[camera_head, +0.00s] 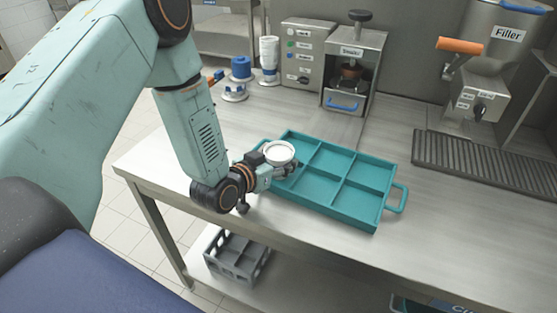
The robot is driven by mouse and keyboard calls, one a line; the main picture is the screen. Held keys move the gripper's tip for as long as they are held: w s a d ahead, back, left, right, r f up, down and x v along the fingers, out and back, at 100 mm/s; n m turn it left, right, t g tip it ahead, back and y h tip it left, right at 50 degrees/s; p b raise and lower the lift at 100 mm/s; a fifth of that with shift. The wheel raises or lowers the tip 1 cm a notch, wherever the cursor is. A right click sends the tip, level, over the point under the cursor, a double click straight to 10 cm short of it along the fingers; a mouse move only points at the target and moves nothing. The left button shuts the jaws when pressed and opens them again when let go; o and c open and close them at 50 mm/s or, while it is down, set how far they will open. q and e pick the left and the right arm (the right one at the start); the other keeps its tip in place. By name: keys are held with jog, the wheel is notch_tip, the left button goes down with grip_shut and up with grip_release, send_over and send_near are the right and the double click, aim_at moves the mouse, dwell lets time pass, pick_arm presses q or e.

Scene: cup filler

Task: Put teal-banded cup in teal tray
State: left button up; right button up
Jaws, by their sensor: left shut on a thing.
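The teal tray (345,206) with several compartments lies on the steel table, a handle at each end. My left gripper (286,168) is at the tray's left end, shut on a white cup (279,151). The cup looks upright, with its open top facing up, over or in the left compartments. I cannot tell whether it touches the tray floor. The cup's band is not clearly visible; the gripper and tray hide its lower part. My right gripper is not in view.
A stack of white cups (269,56) and blue items (241,68) stand at the back left. A sealer machine (350,75) and the Filler (492,60) stand behind. A black drip grate (480,165) lies right. A grey crate (237,256) sits below. The front right tabletop is clear.

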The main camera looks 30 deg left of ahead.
pick_arm(q)
jog(key=shift+s+f, duration=0.15)
jog(key=shift+f, duration=0.15)
jog(key=o, duration=1.4)
jog(key=shift+s+f, duration=0.1)
jog(key=shift+c, duration=0.2)
jog(key=shift+s, duration=0.4)
jog(key=v, duration=0.4)
jog(key=r+v, duration=0.1)
jog(key=v, duration=0.3)
jog(key=shift+w, duration=0.1)
jog(key=shift+s+a+r, duration=0.25)
jog(key=shift+s, duration=0.35)
jog(key=shift+s+d+r, duration=0.1)
jog(key=shift+s+r, duration=0.2)
jog(key=shift+s, duration=0.35)
jog(key=shift+s, duration=0.1)
